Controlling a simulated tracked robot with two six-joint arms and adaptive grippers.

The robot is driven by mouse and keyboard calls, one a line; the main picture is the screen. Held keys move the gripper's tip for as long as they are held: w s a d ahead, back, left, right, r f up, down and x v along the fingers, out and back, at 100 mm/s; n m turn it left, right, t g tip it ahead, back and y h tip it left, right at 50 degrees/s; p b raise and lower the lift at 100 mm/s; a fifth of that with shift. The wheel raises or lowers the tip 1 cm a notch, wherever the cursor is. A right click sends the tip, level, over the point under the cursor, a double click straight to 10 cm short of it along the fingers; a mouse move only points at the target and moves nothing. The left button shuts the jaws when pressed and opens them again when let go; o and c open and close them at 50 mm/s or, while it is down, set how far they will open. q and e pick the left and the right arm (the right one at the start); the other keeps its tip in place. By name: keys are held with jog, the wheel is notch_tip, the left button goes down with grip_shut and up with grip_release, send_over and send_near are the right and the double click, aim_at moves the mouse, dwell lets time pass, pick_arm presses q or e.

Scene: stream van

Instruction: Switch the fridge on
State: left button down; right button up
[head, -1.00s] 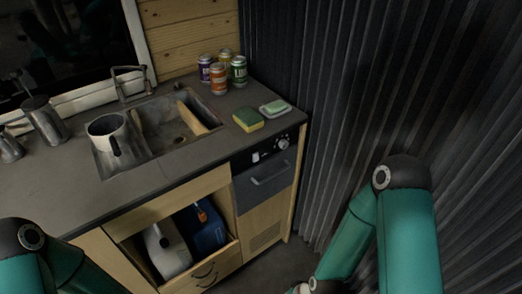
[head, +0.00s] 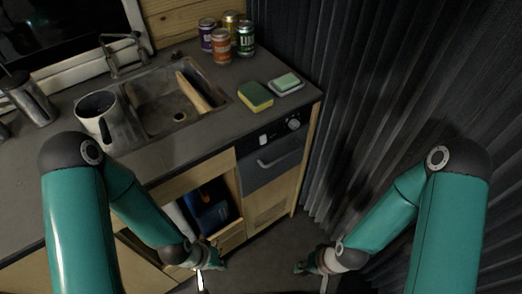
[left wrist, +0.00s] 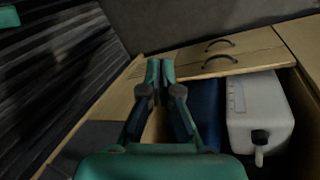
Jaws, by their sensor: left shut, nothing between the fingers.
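The fridge (head: 270,166) is a dark-fronted drawer unit with a bar handle, set in the counter's right end. Above its handle is a black control strip (head: 268,138) with a round knob (head: 293,124) at the right and small controls beside it. Their setting is too small to read. My left gripper (head: 207,264) is low in front of the cabinet, left of and below the fridge, touching no control. Its fingers are together and empty in the left wrist view (left wrist: 160,66). My right gripper (head: 306,267) hangs low, right of the fridge; its fingers are too small to judge.

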aim_at(263, 139)
pick_arm(q)
jog(key=w+d+r+m+t+b, duration=0.2)
jog(key=w+d+m+t+b, duration=0.25)
jog(key=w+b, duration=0.2)
jog(key=w+d+r+m+t+b, duration=0.35)
jog(key=w+m+b, duration=0.2)
jog(key=w, duration=0.25)
jog(key=d+r+m+t+b, duration=0.2)
jog(key=r+m+t+b, duration=0.2)
jog(key=r, duration=0.3)
jog(key=d+r+m+t+y+b, duration=0.1)
jog(key=d+r+m+t+b, duration=0.2)
jog(key=r+m+b, duration=0.2)
notch_tip(263, 139, up, 3)
jog(key=shift+s+f+m+t, duration=0.1)
jog(key=shift+s+m+t, duration=0.25)
jog(key=shift+m, duration=0.35)
jog(key=shift+w+d+f, duration=0.1)
jog(key=shift+w, duration=0.1)
